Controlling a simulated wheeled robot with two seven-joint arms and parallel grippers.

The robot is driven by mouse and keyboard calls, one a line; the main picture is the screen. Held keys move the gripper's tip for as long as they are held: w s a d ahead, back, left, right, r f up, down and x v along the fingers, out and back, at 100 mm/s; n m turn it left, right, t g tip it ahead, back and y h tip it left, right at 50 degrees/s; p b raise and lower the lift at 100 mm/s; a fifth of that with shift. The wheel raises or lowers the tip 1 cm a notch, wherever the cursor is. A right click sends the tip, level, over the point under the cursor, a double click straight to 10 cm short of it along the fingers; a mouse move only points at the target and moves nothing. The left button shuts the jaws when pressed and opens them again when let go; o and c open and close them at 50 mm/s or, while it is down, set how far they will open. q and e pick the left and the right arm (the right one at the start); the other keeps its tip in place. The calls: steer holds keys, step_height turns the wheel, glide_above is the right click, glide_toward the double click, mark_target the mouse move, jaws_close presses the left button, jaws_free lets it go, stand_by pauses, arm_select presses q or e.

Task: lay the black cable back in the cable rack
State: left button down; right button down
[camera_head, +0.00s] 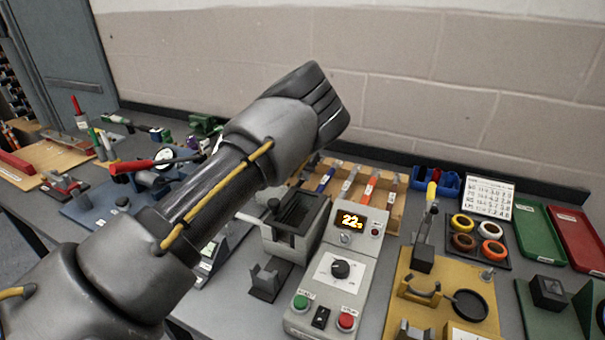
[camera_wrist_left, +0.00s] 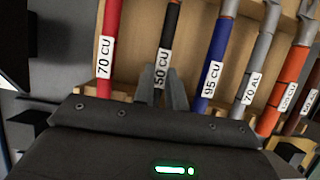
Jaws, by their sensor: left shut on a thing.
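My left gripper (camera_wrist_left: 162,92) is shut on the black cable (camera_wrist_left: 172,38), which bears a white 50 CU label. The cable stands in line between the red 70 CU cable (camera_wrist_left: 108,45) and the blue 95 CU cable (camera_wrist_left: 215,60), in front of the wooden cable rack (camera_wrist_left: 143,32). I cannot tell whether it touches the rack's slot. In the head view the rack (camera_head: 396,212) is partly behind my left arm, and the black cable and my fingertips are hidden there. My right gripper is not in view.
Right of the black cable are a grey 70 AL cable (camera_wrist_left: 262,58) and an orange cable (camera_wrist_left: 290,75). A grey control box (camera_head: 345,265) with a lit display stands before the rack. Green (camera_head: 541,233) and red (camera_head: 583,240) trays lie far right.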

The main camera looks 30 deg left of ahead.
arm_select(q)
steer(key=shift+f, duration=0.1)
steer(key=c, duration=1.4)
jaws_free()
steer(key=shift+o, duration=0.2)
steer(key=shift+r+p, duration=2.55)
steer(key=shift+r, duration=0.95)
